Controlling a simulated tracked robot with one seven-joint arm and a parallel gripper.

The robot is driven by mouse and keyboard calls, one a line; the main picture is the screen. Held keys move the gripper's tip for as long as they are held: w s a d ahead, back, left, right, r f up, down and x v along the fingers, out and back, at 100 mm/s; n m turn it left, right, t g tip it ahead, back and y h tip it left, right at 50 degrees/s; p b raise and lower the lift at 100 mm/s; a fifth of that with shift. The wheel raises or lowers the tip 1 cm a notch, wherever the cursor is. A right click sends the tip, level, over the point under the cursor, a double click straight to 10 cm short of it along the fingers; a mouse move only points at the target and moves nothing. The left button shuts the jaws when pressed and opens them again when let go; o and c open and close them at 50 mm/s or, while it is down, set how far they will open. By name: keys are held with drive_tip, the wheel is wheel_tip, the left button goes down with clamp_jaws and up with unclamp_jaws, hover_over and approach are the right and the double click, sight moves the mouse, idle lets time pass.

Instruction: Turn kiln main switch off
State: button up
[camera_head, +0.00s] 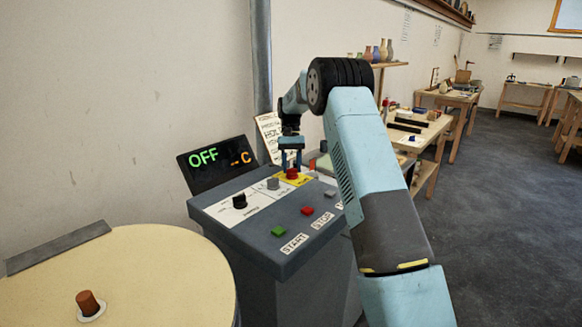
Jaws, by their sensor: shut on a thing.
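The kiln control box (258,232) stands in the middle of the view with a sloped grey top. A red knob (292,174) sits on a yellow plate (304,180) at the back of this top. It looks like the main switch, but its label is too small to read. The display (217,164) reads green "OFF" and orange "--C".
A black knob (239,201) and a grey knob (272,184) sit left of the yellow plate. A green START button (278,231) and red STOP button (307,210) are nearer. The round kiln lid (150,262) fills the lower left. Benches stand behind; floor at right is clear.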

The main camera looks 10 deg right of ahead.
drive_tip(key=shift+f, duration=0.1)
idle(0.3)
drive_tip(key=o, duration=1.1)
drive_tip(key=shift+c, duration=0.2)
drive_tip(key=v, duration=1.3)
drive_tip(key=shift+w+r, duration=0.2)
drive_tip(key=shift+r, duration=0.15)
